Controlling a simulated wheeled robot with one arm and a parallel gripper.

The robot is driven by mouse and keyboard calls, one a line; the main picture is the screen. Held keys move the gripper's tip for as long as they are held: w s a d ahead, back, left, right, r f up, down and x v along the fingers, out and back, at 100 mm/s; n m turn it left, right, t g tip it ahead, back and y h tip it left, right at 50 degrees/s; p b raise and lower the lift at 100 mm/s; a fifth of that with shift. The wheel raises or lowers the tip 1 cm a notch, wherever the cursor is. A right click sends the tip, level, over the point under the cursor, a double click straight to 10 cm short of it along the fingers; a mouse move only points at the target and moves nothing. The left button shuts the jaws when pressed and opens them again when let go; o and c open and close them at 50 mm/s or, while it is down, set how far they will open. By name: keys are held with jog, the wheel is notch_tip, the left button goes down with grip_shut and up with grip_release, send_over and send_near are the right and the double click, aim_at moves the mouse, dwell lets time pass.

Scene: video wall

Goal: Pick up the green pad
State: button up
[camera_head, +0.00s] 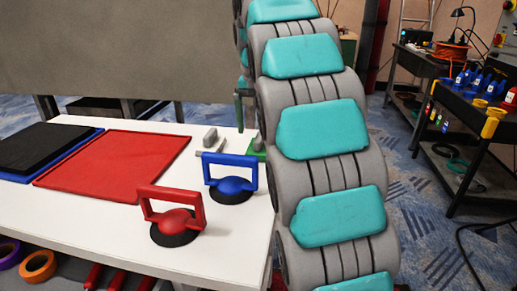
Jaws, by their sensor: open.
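The green pad (259,153) lies on the white table near its right edge, with a grey block-shaped grip on top. My arm hides its right part. My gripper (246,112) points down just above and behind the green pad, partly hidden by my own arm. It is open, and I see nothing held in it. Whether it touches the pad cannot be told.
A similar pale pad with a grey grip (209,140) lies left of the green pad. A blue suction lifter (231,185) and a red one (176,222) stand in front. A red panel (110,165) and a black panel (40,147) cover the table's left.

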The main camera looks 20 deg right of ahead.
aim_at(259, 135)
jog(key=shift+w+d+f, duration=0.15)
jog(key=shift+f, duration=0.9)
jog(key=shift+w+d+f, duration=0.1)
jog(key=shift+w+f, duration=0.05)
jog(key=shift+f, duration=0.85)
jog(key=shift+c, duration=0.4)
jog(key=c, duration=1.5)
jog(key=shift+o, duration=0.2)
jog(key=shift+r, duration=1.7)
jog(key=s+d+b, duration=0.1)
jog(key=s, duration=0.6)
jog(key=s+d+r+b, duration=0.1)
jog(key=s+d, duration=0.1)
jog(key=s, duration=0.6)
jog(key=shift+s+d+r, duration=0.25)
jog(key=shift+s, duration=0.05)
